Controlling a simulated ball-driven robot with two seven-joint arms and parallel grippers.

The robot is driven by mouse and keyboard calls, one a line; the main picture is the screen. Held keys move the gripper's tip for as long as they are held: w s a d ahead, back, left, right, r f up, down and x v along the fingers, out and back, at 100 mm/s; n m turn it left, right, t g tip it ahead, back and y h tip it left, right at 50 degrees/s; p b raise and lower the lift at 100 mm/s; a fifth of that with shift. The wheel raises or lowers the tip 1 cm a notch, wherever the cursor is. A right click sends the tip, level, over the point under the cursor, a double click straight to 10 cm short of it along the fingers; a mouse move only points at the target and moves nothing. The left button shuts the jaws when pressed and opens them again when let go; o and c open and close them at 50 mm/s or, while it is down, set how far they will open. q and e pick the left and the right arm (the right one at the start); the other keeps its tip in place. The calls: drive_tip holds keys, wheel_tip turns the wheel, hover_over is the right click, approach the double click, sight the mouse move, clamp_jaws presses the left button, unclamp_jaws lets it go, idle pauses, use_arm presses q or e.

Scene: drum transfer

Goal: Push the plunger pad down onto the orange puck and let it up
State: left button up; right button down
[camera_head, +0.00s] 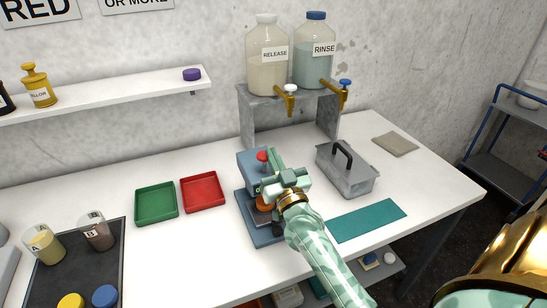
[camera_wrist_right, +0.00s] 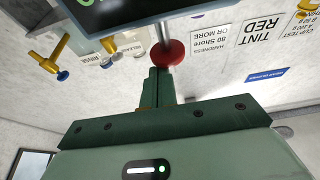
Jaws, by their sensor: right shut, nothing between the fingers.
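A blue-grey tester (camera_head: 250,164) with a flat base (camera_head: 260,234) stands on the white table. Its red round pad (camera_head: 263,155) is at the top; in the right wrist view the red pad (camera_wrist_right: 168,53) sits on a metal rod. The orange puck (camera_head: 264,204) is low in the tester, partly hidden by my right gripper. My right gripper (camera_head: 271,156) is shut and empty, its tips right beside the red pad. In the right wrist view the closed fingers (camera_wrist_right: 158,75) reach close to the pad; I cannot tell whether they touch. My left gripper is not in view.
Red (camera_head: 202,192) and green (camera_head: 156,203) trays lie left of the tester. A grey lidded box (camera_head: 347,175) and teal mat (camera_head: 366,220) are on the right. A metal stand (camera_head: 245,118) with two bottles is behind. A dark tray (camera_head: 75,285) with cups is at front left.

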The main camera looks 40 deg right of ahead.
wheel_tip(320, 180, down, 3)
drive_tip(key=shift+f+b, duration=0.15)
drive_tip(key=shift+b, duration=0.55)
drive_tip(key=shift+s+a+f, duration=0.1)
drive_tip(key=shift+a, duration=0.05)
drive_tip(key=shift+f, duration=0.15)
wheel_tip(320, 180, up, 5)
drive_tip(key=p, duration=0.5)
drive_tip(key=v, duration=1)
drive_tip(key=shift+b, duration=0.45)
